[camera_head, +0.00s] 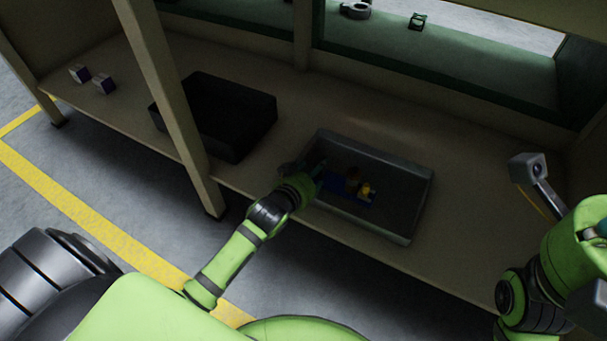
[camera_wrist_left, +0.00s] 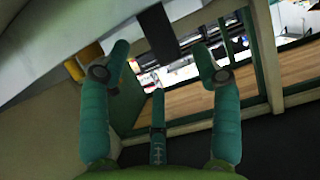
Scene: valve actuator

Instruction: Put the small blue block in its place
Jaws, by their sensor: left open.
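A blue piece (camera_head: 357,194) lies in the grey bin (camera_head: 422,208) on the shelf, with small brown and yellow parts (camera_head: 366,189) at it. At this size I cannot tell whether it is one block or several. My left gripper (camera_head: 318,174) reaches over the bin's left end, to the left of these parts; its fingertips are dark and hard to make out. In the left wrist view the teal fingers of this gripper (camera_wrist_left: 160,75) stand apart with nothing between them. The blue piece cannot be made out there. My right arm is at the right edge; its gripper is not clearly seen.
A black bin (camera_head: 238,135) stands to the left, behind an upright post (camera_head: 172,90). Two small white and purple blocks (camera_head: 104,85) lie at the shelf's far left. A ring-shaped part (camera_head: 355,10) and a small green part (camera_head: 417,21) sit on the back ledge.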

